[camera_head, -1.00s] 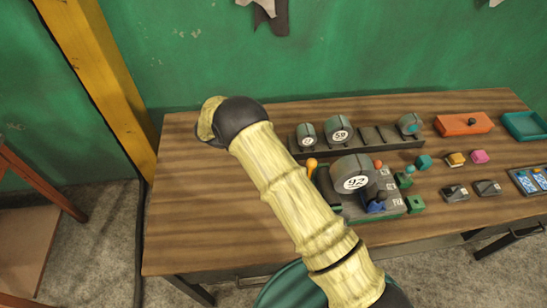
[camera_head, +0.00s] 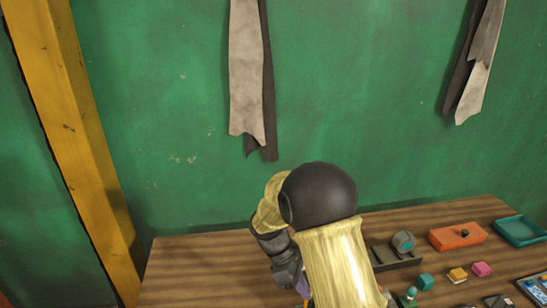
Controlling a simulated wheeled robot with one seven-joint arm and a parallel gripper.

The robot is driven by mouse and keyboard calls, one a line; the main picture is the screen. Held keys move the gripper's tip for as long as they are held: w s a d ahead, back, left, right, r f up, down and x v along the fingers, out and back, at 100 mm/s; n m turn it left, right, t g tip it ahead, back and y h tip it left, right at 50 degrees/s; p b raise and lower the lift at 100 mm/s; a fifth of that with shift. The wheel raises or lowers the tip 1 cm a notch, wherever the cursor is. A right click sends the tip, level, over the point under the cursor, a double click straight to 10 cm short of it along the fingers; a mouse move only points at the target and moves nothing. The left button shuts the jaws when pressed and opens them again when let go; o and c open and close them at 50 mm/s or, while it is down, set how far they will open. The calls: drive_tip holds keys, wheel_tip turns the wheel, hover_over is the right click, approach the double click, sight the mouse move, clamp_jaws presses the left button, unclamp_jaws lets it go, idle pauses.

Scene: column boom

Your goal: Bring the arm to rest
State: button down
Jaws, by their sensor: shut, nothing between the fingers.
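My arm rises from the bottom of the head view, with its pale yellow link and a round black joint in front of the table. Beyond that joint it bends down to the left, over the wooden table (camera_head: 200,270). My gripper (camera_head: 289,272), dark grey, hangs at the end of this bend, partly hidden behind the yellow link. It is shut and holds nothing. A small purple and orange patch shows beside it, too small to make out.
On the table's right side are an orange box (camera_head: 457,237), a teal tray (camera_head: 520,231), a dark rack (camera_head: 385,258) with a grey round piece (camera_head: 403,241), and several small blocks. The table's left part looks bare. A green wall (camera_head: 180,120) with hanging cloth strips (camera_head: 246,70) stands behind; a yellow post (camera_head: 75,150) is at left.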

drive_tip(key=s+d+r+m+t+y, duration=0.3)
drive_tip(key=s+d+m, duration=0.1)
drive_tip(key=m, duration=0.3)
drive_tip(key=s+d+r+m+t+y, duration=0.2)
drive_tip(key=s+d+r+m, duration=0.1)
drive_tip(key=s+m, duration=0.4)
drive_tip(key=shift+d+r+m+t+y, duration=0.25)
drive_tip(key=shift+d+m+t+y, duration=0.15)
drive_tip(key=shift+m, duration=0.2)
